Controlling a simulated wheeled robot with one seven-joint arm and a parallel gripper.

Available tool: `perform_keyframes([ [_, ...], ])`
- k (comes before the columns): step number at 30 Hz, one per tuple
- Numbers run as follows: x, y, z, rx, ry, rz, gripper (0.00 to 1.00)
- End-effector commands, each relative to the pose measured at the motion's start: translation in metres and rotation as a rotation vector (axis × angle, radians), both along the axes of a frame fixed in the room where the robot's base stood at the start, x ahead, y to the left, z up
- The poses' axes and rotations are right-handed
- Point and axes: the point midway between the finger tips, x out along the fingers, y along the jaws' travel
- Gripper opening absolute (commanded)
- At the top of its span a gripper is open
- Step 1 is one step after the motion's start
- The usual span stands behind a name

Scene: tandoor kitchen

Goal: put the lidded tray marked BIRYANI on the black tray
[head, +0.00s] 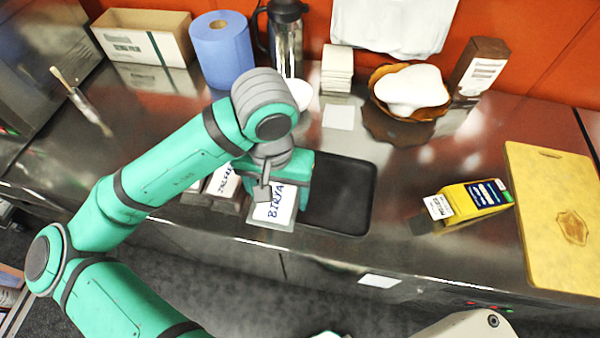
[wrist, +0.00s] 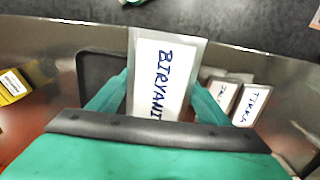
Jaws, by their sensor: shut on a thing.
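The lidded tray marked BIRYANI (head: 274,212) has a white label with dark lettering. In the wrist view the BIRYANI tray (wrist: 161,75) sits between the two green fingers of my gripper (wrist: 158,98), which is shut on it. My gripper (head: 280,185) partly hides the tray in the head view. The black tray (head: 345,190) lies on the steel counter just right of the held tray and looks empty; part of it is hidden behind my gripper. It also shows in the wrist view (wrist: 92,68). I cannot tell how high the held tray is.
Other labelled trays, one marked TIKKA (wrist: 251,104), stand close beside the held tray. A blue paper roll (head: 221,52), a flask and a bowl (head: 408,92) stand at the back.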

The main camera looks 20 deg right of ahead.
Motion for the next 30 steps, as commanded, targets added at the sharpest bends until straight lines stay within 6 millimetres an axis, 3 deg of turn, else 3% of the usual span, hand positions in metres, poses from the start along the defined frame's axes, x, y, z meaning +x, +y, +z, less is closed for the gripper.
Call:
perform_keyframes([
  [10, 0.062, -0.039, -0.033, 0.003, 0.001, -0.001, 0.38],
  [15, 0.081, -0.051, -0.061, 0.003, 0.002, -0.001, 0.38],
  [30, 0.103, -0.062, -0.1, 0.001, 0.0, 0.004, 0.38],
])
